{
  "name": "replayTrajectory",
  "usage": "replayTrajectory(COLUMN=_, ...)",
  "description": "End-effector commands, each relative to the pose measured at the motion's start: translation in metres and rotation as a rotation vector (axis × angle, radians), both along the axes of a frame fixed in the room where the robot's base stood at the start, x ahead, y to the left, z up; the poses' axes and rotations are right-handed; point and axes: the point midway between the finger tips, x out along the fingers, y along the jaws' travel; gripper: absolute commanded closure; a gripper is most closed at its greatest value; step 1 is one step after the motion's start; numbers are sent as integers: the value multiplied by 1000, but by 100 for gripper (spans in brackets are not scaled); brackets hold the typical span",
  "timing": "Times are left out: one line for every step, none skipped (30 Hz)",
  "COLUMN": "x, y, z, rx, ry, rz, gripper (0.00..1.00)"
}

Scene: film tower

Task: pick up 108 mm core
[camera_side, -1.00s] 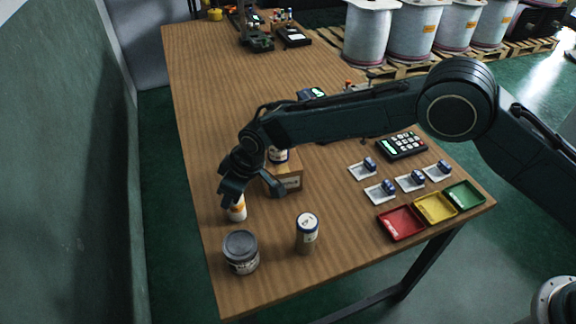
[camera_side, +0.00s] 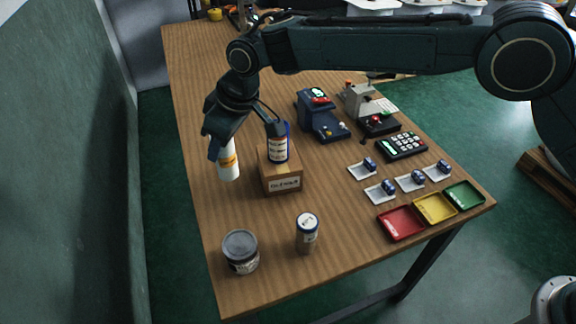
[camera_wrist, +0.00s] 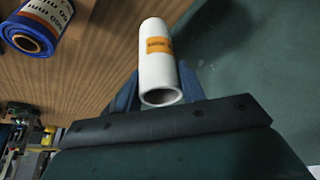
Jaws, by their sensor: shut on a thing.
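A white hollow core (camera_side: 229,165) with an orange label hangs upright below my gripper (camera_side: 222,143) in the side view, near the table's left edge. In the wrist view the core (camera_wrist: 158,65) lies between the two dark blue fingers of my gripper (camera_wrist: 158,90), its open end facing the camera. My gripper is shut on it. The label's print is too small to read. The core appears clear of the tabletop.
A grey-lidded jar (camera_side: 240,253) and a pale canister (camera_side: 307,234) stand in front. Coloured trays (camera_side: 402,223) and a keypad (camera_side: 402,146) are at right.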

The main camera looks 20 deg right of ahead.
Motion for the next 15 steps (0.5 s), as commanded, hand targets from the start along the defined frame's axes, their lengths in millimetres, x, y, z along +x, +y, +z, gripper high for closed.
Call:
replayTrajectory(x=1, y=0, z=10, rx=2, ry=-3, rz=0, gripper=84)
replayTrajectory(x=1, y=0, z=15, rx=2, ry=-2, rz=0, gripper=84)
replayTrajectory(x=0, y=0, z=21, rx=3, ry=-3, rz=0, gripper=84)
replayTrajectory(x=0, y=0, z=25, rx=2, ry=-2, rz=0, gripper=84)
replayTrajectory(x=1, y=0, z=29, rx=2, ry=-2, rz=0, gripper=84)
replayTrajectory(x=1, y=0, z=34, rx=3, ry=-3, rz=0, gripper=84)
replayTrajectory(x=0, y=0, z=36, rx=2, ry=-1, rz=-1, gripper=84)
replayTrajectory(x=0, y=0, z=39, rx=2, ry=-1, rz=-1, gripper=84)
replayTrajectory(x=0, y=0, z=42, rx=2, ry=-1, rz=-1, gripper=84)
replayTrajectory(x=0, y=0, z=44, rx=2, ry=-1, rz=0, gripper=84)
replayTrajectory(x=0, y=0, z=45, rx=2, ry=-1, rz=-1, gripper=84)
replayTrajectory(x=0, y=0, z=47, rx=1, ry=0, rz=-1, gripper=84)
replayTrajectory(x=0, y=0, z=47, rx=0, ry=0, rz=0, gripper=84)
replayTrajectory(x=0, y=0, z=48, rx=0, ry=0, rz=0, gripper=84)
replayTrajectory(x=0, y=0, z=48, rx=0, ry=0, rz=-1, gripper=84)
